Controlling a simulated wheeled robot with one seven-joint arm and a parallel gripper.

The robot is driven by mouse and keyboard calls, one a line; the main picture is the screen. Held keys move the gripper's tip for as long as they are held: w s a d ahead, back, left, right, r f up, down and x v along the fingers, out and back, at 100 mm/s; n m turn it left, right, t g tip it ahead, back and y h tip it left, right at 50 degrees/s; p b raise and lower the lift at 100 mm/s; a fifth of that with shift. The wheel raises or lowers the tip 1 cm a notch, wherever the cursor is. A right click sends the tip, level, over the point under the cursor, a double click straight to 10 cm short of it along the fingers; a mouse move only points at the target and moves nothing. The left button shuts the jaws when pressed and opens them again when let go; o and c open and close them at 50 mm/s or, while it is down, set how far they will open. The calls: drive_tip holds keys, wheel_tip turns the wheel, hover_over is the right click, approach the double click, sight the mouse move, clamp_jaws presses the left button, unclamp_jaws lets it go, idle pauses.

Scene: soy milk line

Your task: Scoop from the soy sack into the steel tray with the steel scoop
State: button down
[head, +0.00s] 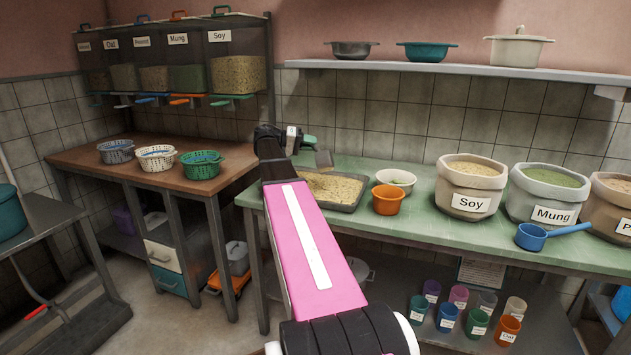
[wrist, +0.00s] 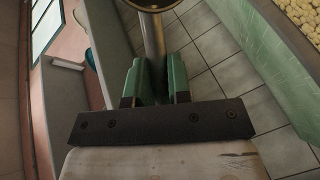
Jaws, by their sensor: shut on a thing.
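My gripper (head: 304,142) is shut on the handle of the steel scoop (head: 323,158). In the wrist view the steel handle (wrist: 154,45) stands between the two green fingers (wrist: 156,80), and only part of the scoop's bowl shows at the top edge. I cannot tell whether the scoop holds anything. The scoop is by the back edge of the steel tray (head: 343,207), seemingly above it. The tray holds pale beans, also seen at the top right of the wrist view. The soy sack (head: 445,203), labelled Soy and full of pale beans, stands to the right on the green table.
An orange bowl (head: 387,201) and a white bowl (head: 402,177) stand between tray and sack. The Mung sack (head: 535,208) and a blue scoop (head: 533,237) are further right. Several baskets stand on the brown table (head: 120,162) at left. A shelf (head: 420,68) hangs above.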

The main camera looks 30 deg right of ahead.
idle(0.3)
drive_tip(key=s+d+f+m+t+y, duration=0.2)
drive_tip(key=s+d+t+y, duration=0.6)
drive_tip(key=y, duration=1)
drive_tip(key=shift+s+d+m+t, duration=0.2)
drive_tip(key=shift+d+m+t, duration=0.1)
drive_tip(key=shift+d+t, duration=1.5)
